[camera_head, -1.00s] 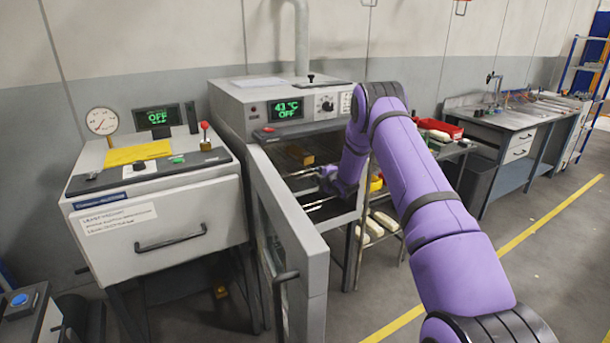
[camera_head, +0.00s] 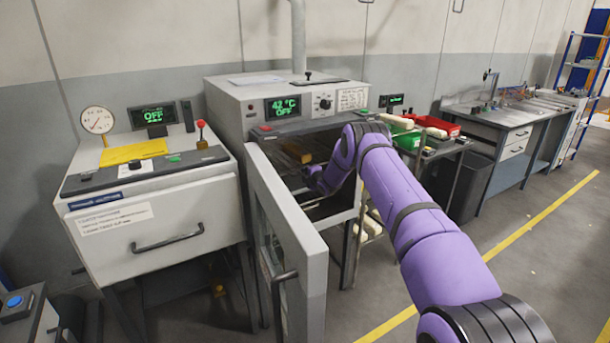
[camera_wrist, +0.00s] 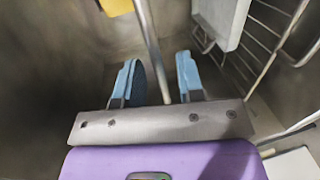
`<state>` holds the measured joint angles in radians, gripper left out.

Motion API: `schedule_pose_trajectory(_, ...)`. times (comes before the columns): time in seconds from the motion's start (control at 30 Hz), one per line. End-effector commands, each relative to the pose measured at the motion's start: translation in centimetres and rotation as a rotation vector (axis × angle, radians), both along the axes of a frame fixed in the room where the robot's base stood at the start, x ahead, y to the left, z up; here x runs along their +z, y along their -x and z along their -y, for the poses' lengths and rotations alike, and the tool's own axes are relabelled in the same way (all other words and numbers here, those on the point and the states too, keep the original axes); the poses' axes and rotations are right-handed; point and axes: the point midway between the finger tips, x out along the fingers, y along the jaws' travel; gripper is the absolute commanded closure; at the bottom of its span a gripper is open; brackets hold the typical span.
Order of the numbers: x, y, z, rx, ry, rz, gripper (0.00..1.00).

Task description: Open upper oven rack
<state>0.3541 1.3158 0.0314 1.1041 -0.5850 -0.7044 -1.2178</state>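The grey oven (camera_head: 228,112) stands in the middle of the head view, its display reading 42 °C OFF. Its door (camera_head: 290,235) is swung open. My gripper (camera_wrist: 157,78) is inside the oven chamber; in the head view its fingers are hard to make out. In the wrist view its two blue fingertips are apart. A thin metal bar (camera_wrist: 149,35) runs between them, and I cannot tell whether either finger touches it. A wire rack (camera_wrist: 262,42) shows at the right of the wrist view. In the head view, the racks are dim and partly hidden by my arm.
A yellow block (camera_wrist: 115,6) and a pale block (camera_wrist: 222,18) lie in the chamber. A second white oven (camera_head: 160,215) with a closed front stands left. Open floor (camera_head: 500,290) lies at right.

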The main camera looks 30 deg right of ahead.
Motion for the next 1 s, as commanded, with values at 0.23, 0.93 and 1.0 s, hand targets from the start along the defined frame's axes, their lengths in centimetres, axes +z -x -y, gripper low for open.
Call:
schedule_pose_trajectory(0.23,-0.26,-1.18,-0.02,0.0,0.002,0.0,0.65)
schedule_pose_trajectory(0.93,-0.26,-1.2,-0.03,-0.001,0.001,0.0,1.0)
schedule_pose_trajectory(1.0,-0.27,-1.07,-0.03,-0.001,0.001,-0.001,1.0)
